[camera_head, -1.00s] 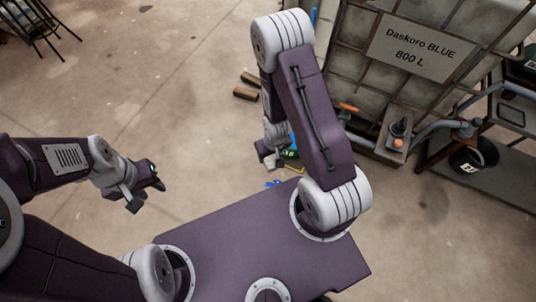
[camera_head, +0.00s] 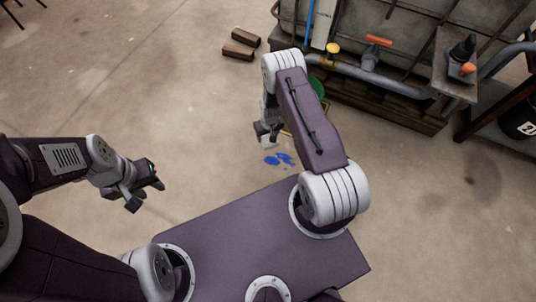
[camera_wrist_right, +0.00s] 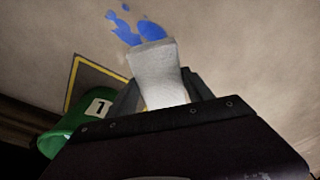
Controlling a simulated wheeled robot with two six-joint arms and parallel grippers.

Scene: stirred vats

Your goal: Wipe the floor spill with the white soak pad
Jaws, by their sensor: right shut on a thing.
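The blue spill (camera_head: 279,159) lies in several patches on the concrete floor, just beyond the front edge of my base in the head view. It also shows at the top of the right wrist view (camera_wrist_right: 139,29). My right gripper (camera_wrist_right: 166,88) is shut on the white soak pad (camera_wrist_right: 157,68), which sticks out between the fingers toward the spill. In the head view my right gripper (camera_head: 268,133) is close above and beside the spill, partly hidden by my forearm. I cannot tell whether the pad touches the floor. My left gripper (camera_head: 139,188) hangs over clear floor; its jaw opening is unclear.
A green bucket (camera_wrist_right: 66,134) marked 1 stands by a yellow-edged dark square (camera_wrist_right: 97,78). A caged tank (camera_head: 400,45) with pipes and a valve (camera_head: 332,48) stands at the back right. Wooden blocks (camera_head: 239,46) lie behind. Floor to the left is clear.

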